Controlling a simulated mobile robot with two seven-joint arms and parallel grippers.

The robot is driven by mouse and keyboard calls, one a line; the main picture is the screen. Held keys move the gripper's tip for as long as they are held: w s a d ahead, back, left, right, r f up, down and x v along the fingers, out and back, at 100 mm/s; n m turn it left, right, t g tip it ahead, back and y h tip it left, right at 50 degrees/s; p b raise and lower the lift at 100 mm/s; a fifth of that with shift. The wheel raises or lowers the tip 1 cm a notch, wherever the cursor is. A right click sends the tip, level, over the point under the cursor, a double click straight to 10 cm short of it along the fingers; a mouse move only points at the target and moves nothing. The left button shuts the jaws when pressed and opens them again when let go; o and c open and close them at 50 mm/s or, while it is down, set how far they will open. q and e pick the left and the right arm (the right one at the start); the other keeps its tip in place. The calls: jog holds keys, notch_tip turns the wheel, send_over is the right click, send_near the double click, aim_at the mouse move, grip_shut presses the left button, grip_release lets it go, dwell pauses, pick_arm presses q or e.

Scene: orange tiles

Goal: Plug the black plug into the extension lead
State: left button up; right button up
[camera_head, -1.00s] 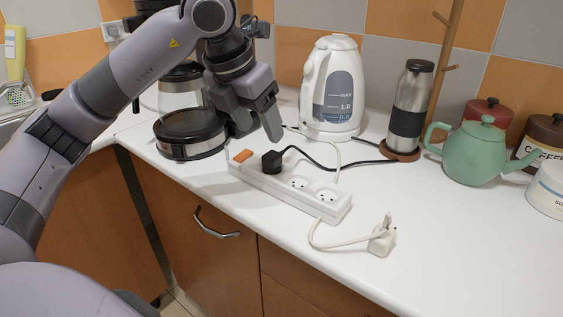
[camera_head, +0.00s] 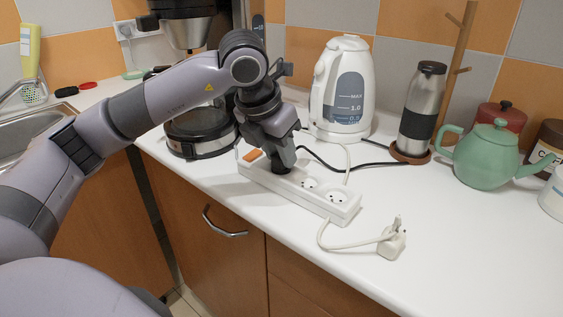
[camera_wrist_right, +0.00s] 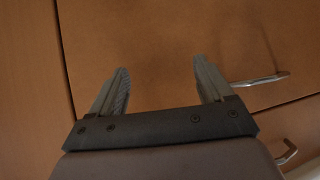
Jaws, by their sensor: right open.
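The white extension lead (camera_head: 345,207) lies on the counter near its front edge, with an orange switch (camera_head: 253,155) at its left end and two bare sockets visible toward its right end. My left gripper (camera_head: 282,163) reaches down at the lead's left part, where the black plug sits. Its fingers hide most of the plug, and I cannot tell if they are closed on it. A black cord (camera_head: 318,161) runs from there to the right. My right gripper (camera_wrist_right: 158,72) shows in the right wrist view, open and empty, in front of wooden cabinet doors.
The lead's white plug (camera_head: 392,243) lies on the counter at the right. A white kettle (camera_head: 341,85), steel flask (camera_head: 420,105) and green teapot (camera_head: 487,157) stand behind. A coffee maker (camera_head: 200,135) is at the left. The front right counter is clear.

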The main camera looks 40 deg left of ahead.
pick_arm(q)
grip_shut()
